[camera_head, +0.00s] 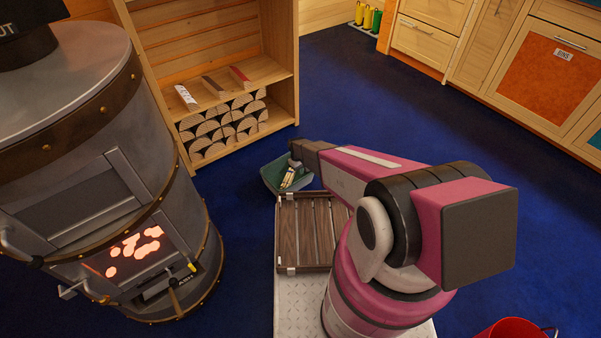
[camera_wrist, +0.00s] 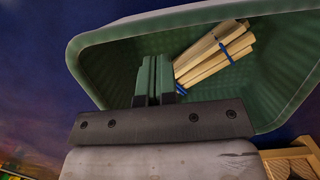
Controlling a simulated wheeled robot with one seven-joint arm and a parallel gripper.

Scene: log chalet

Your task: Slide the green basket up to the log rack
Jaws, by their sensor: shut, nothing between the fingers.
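The green basket (camera_head: 272,174) stands on the blue floor, in front of the log rack (camera_head: 284,70) with a strip of floor between them. It also fills much of the wrist view (camera_wrist: 115,62). A bundle of pale sticks with blue bands (camera_wrist: 213,52) lies in it. My gripper (camera_head: 296,160) is at the basket; in the wrist view its two fingers (camera_wrist: 155,72) are together and empty, seen against the basket's inside. I cannot tell whether they touch the basket. The rack is wooden, with split logs (camera_head: 222,126) in its lower part.
A grey metal stove (camera_head: 75,130) with glowing embers stands at the left, near the rack. Wooden cabinets (camera_head: 480,50) line the right side. A red bucket (camera_head: 515,329) is at the bottom right. Blue floor is open between the rack and the cabinets.

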